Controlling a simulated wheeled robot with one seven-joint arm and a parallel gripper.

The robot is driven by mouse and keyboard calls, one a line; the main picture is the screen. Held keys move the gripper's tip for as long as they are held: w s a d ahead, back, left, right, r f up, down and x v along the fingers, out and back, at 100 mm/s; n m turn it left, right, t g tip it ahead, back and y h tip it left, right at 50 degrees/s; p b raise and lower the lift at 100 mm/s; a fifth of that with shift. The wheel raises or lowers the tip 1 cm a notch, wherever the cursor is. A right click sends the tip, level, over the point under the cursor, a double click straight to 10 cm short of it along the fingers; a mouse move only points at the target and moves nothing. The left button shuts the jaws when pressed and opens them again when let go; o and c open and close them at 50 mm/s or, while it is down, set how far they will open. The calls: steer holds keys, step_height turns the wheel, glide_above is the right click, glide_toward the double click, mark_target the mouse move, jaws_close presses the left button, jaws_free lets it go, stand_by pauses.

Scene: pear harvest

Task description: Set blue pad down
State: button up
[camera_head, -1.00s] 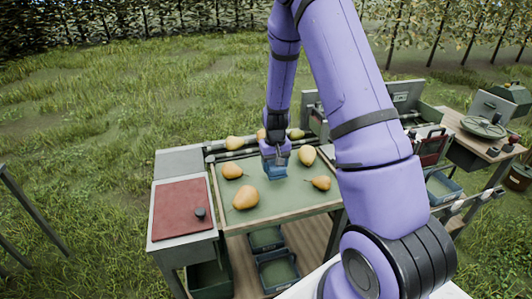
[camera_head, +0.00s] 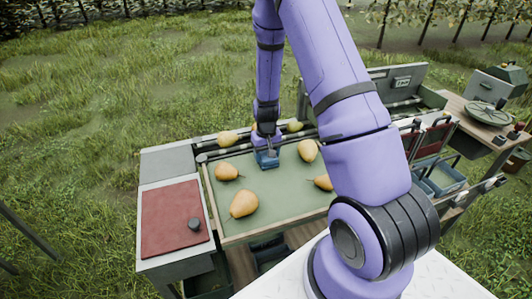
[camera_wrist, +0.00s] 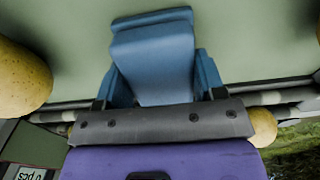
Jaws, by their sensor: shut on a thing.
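The blue pad (camera_wrist: 154,58) is a blocky blue piece between the blue fingers of my gripper (camera_wrist: 160,85) in the wrist view. In the head view the pad (camera_head: 267,160) shows at the lower end of my gripper (camera_head: 267,152), over the back middle of the green-topped tray table (camera_head: 285,200). My gripper is shut on the pad and points down. Whether the pad touches the green surface cannot be told.
Pears lie around the pad: one to the left (camera_head: 227,172), one at the front (camera_head: 244,204), one to the right (camera_head: 307,150) and one partly behind my arm (camera_head: 323,183). Rails run behind the surface. A red board (camera_head: 170,220) is at left. Green surface near the pad is free.

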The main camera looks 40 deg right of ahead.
steer(key=shift+f, duration=0.15)
steer(key=o, duration=0.9)
